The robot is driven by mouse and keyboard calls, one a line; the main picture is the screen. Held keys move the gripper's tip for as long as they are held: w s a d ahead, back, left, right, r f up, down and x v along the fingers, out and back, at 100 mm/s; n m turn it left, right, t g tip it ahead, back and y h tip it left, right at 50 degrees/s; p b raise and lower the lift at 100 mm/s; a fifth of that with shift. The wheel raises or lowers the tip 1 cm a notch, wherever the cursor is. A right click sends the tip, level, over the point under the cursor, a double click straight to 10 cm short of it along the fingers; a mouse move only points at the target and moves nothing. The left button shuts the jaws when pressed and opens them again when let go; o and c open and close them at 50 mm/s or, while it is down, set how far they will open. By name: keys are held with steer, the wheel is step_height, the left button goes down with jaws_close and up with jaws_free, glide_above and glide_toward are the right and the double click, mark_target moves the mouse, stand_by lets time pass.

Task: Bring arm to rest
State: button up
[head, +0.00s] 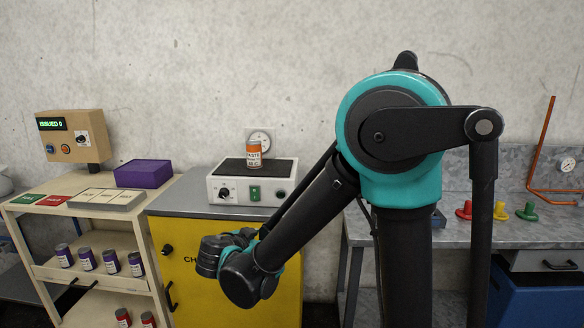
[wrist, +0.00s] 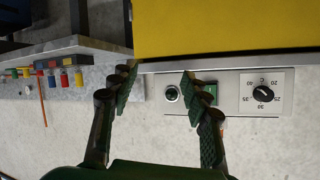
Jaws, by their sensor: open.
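My arm reaches down and to the left across the head view, with its wrist low in front of the yellow cabinet (head: 205,265). The fingers cannot be made out in the head view. In the wrist view my gripper (wrist: 158,80) is open, its two green-padded fingers apart with nothing between them. An orange and white drum (head: 254,155) with a waste label stands upright on the dark top of the white device (head: 225,192), apart from my gripper. The wrist view shows the device's front upside down, with its dial (wrist: 263,94) and green switch.
A shelf cart (head: 125,238) at left carries a purple box (head: 143,174), a tray with pale tiles (head: 92,198), green and red cards and several small drums. At right, a grey bench (head: 450,236) holds red, yellow and green pieces and an orange bent rod (head: 543,150).

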steer(key=s+d+f+n+g, duration=0.2)
steer(key=d+f+g, duration=0.1)
steer(key=d, duration=0.7)
steer(key=s+d+f+n+g, duration=0.15)
steer(key=d+f, duration=0.25)
steer(key=d, duration=0.5)
steer(key=s+d+f+n+g+y, duration=0.3)
steer(key=s+d+f+y, duration=0.1)
steer(key=s+d, duration=0.5)
steer(key=s+f, duration=0.1)
steer(key=s, duration=0.1)
steer(key=shift+s+n, duration=0.35)
steer(key=shift+f+g, duration=0.1)
steer(key=shift+g, duration=0.15)
